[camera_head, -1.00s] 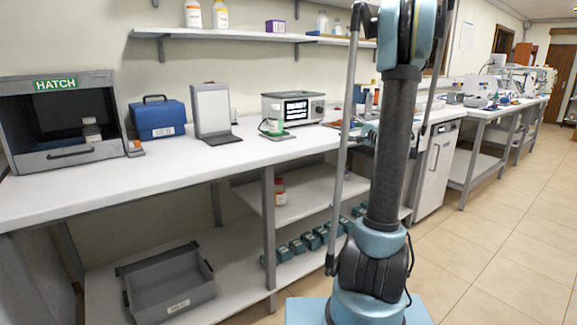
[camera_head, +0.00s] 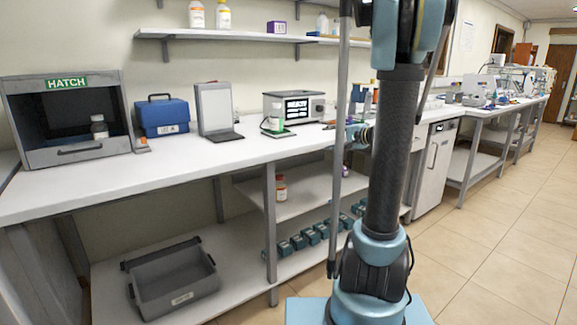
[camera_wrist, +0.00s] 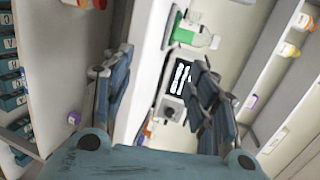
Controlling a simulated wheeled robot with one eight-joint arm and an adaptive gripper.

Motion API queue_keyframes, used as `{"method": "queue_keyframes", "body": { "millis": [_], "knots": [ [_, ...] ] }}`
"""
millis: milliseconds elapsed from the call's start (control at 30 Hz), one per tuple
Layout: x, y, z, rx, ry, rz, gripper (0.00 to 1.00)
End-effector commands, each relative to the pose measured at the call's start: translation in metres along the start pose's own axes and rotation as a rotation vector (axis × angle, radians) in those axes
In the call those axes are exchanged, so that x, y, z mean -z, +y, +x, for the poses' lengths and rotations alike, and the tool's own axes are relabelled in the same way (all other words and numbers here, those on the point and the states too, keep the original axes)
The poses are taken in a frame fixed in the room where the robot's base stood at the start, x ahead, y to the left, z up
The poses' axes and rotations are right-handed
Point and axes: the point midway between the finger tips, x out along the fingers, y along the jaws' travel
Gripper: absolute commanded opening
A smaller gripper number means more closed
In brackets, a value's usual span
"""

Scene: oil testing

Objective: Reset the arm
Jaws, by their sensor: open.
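In the wrist view my gripper (camera_wrist: 160,82) is open, with its two blue-grey fingers spread apart and nothing between them. That view is turned on its side. Beyond the fingers are the bench edge and a boxy instrument with a lit screen (camera_wrist: 180,78). A bottle with a green label (camera_wrist: 195,38) stands by the instrument, apart from the fingers. In the head view my dark arm column stands upright right of centre and hides part of the bench. My gripper cannot be made out clearly there.
A long white bench (camera_head: 200,155) carries a grey hatch box (camera_head: 75,155), a blue case (camera_head: 162,116), a grey upright stand (camera_head: 214,108) and the instrument (camera_head: 294,106). A wall shelf (camera_head: 240,37) holds bottles. A grey bin (camera_head: 175,285) sits below. Floor at right is clear.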

Motion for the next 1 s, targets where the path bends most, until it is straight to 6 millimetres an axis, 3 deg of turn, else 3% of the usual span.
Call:
{"method": "queue_keyframes", "body": {
  "millis": [33, 200, 500, 700, 1000],
  "knots": [
    [-0.019, 0.005, -0.003, -0.041, -0.02, -0.029, 0.53],
    [-0.073, 0.03, -0.015, -0.188, -0.081, -0.136, 0.53],
    [-0.152, 0.085, -0.056, -0.444, -0.183, -0.326, 0.53],
    [-0.192, 0.127, -0.094, -0.614, -0.247, -0.451, 0.53],
    [-0.231, 0.193, -0.161, -0.868, -0.333, -0.639, 0.53]
  ]
}}
